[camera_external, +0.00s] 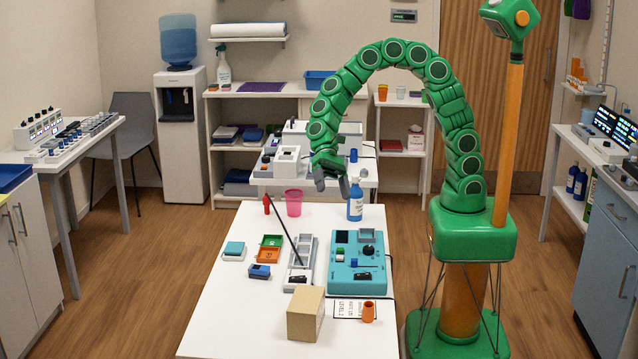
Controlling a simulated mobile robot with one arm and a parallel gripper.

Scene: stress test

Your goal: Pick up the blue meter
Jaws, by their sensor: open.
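A small blue box-shaped device (260,272) with a dark face lies on the left half of the white table and looks like the blue meter. A larger teal instrument (357,278) with a dark display and knobs sits at the table's right side. My gripper (332,187) hangs from the green arm above the far end of the table. It is open, with nothing seen between its fingers. It is well above and to the far right of the small blue device, not touching it.
Near the small blue device are a teal-topped box (234,250), green (271,241) and orange trays (268,256), and a grey unit (301,263) with a thin dark rod. A pink cup (294,203), blue bottle (355,203) and cardboard box (306,314) stand around. The front-left tabletop is clear.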

